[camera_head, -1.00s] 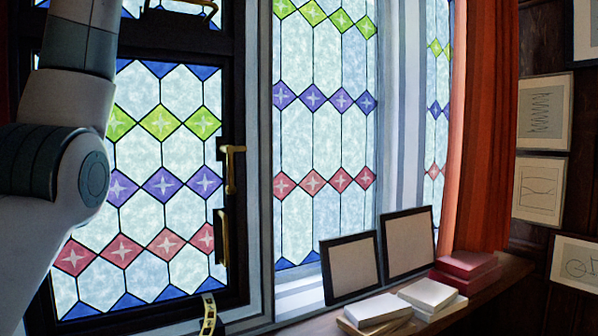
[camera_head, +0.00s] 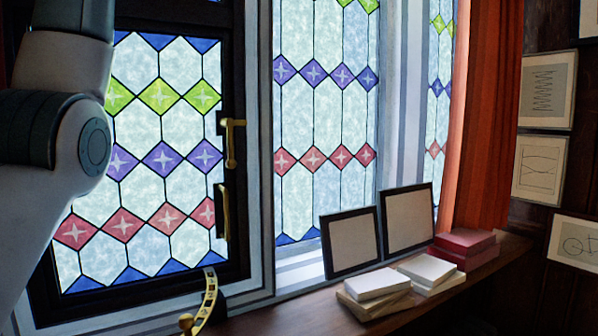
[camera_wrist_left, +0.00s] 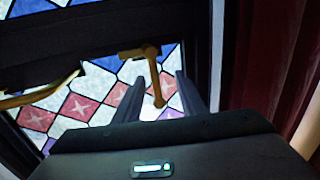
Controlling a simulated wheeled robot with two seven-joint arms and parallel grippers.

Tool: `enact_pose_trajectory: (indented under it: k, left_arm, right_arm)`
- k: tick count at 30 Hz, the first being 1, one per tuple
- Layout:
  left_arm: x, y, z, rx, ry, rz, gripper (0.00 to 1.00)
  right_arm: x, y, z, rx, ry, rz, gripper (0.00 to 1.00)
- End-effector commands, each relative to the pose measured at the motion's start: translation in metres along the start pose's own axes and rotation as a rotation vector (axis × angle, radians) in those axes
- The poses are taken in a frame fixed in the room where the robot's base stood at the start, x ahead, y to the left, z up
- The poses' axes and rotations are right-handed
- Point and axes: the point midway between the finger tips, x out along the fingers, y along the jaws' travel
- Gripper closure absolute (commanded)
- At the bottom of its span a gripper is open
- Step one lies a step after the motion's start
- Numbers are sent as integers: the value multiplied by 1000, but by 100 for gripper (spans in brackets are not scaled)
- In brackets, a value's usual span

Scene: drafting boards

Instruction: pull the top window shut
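My left arm (camera_head: 70,130) rises along the left of the head view; its gripper is outside that view. In the left wrist view my left gripper (camera_wrist_left: 160,92) is open, its two dark fingers apart. A brass lever (camera_wrist_left: 154,75) on a dark frame shows between the fingers; I cannot tell if they touch it. A brass bar handle (camera_wrist_left: 40,92) lies on the dark rail to the left. Beyond is leaded glass (camera_wrist_left: 80,105) with blue, red and purple diamonds. The top window is almost wholly out of the head view, so its gap is hidden. My right gripper is not in view.
The lower window (camera_head: 165,200) has a black frame, with a brass handle (camera_head: 232,145) on its right side. A curved brass stay (camera_head: 208,298) is at its bottom. Picture frames (camera_head: 350,243) and books (camera_head: 375,283) stand on the sill. A red curtain (camera_head: 485,120) hangs at right.

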Motion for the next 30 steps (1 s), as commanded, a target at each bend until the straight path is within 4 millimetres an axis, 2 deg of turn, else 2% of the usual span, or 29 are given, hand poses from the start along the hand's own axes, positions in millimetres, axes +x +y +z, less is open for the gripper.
enact_pose_trajectory:
  k: [6,30]
  left_arm:
    - [-22,-6,2,0,2,0,62]
    - [-99,-25,1,1,3,0,62]
  right_arm:
    - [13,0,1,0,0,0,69]
    - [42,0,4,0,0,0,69]
